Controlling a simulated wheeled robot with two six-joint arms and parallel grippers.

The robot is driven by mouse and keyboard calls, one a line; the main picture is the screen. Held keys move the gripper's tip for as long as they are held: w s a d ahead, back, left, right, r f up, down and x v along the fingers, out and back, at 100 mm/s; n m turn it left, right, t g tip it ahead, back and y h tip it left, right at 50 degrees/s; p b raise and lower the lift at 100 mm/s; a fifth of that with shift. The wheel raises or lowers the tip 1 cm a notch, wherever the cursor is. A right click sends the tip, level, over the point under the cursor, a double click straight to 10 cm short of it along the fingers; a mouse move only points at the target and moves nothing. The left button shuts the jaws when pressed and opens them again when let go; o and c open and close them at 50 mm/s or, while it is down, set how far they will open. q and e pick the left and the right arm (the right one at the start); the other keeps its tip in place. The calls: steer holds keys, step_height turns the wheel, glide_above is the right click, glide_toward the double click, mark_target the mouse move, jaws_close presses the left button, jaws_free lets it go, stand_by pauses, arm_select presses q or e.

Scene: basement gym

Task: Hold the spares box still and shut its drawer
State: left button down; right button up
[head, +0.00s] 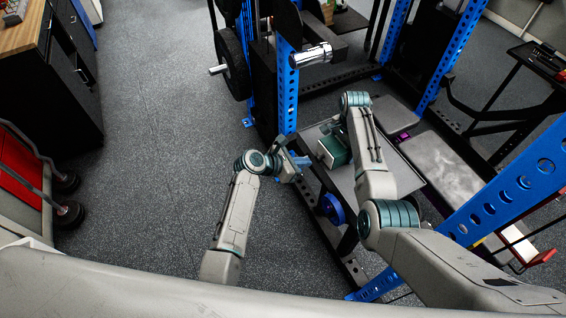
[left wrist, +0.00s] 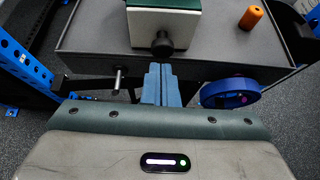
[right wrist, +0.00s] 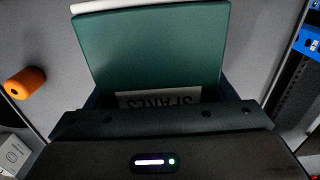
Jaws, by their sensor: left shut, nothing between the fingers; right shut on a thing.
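The spares box (head: 336,151) has a green top and stands on a grey bench tray. In the left wrist view its pale drawer front (left wrist: 148,27) carries a dark round knob (left wrist: 162,44). My left gripper (left wrist: 158,72) is shut and empty, its blue fingers pointing at the drawer just below the knob. In the right wrist view the green lid (right wrist: 152,45) and an upside-down SPARES label (right wrist: 160,97) show. My right gripper (right wrist: 162,104) is shut on the box at the label side; its fingers are mostly hidden. A pale strip shows beyond the lid; I cannot tell how far the drawer is out.
A blue wheel-like disc (left wrist: 230,93) sits below the tray edge. Blue rack posts (head: 286,90) surround the tray.

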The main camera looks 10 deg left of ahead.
steer(key=shift+f, duration=0.1)
arm_select(q)
steer(key=f+v, duration=0.1)
steer(key=v, duration=1)
steer(key=shift+s+a, duration=0.25)
steer(key=shift+a, duration=0.35)
arm_select(e)
steer(key=shift+d, duration=0.1)
arm_select(q)
steer(key=shift+r, duration=0.1)
arm_select(e)
steer(key=o, duration=1.1)
steer(key=shift+o, duration=0.2)
step_height(320, 180, up, 12)
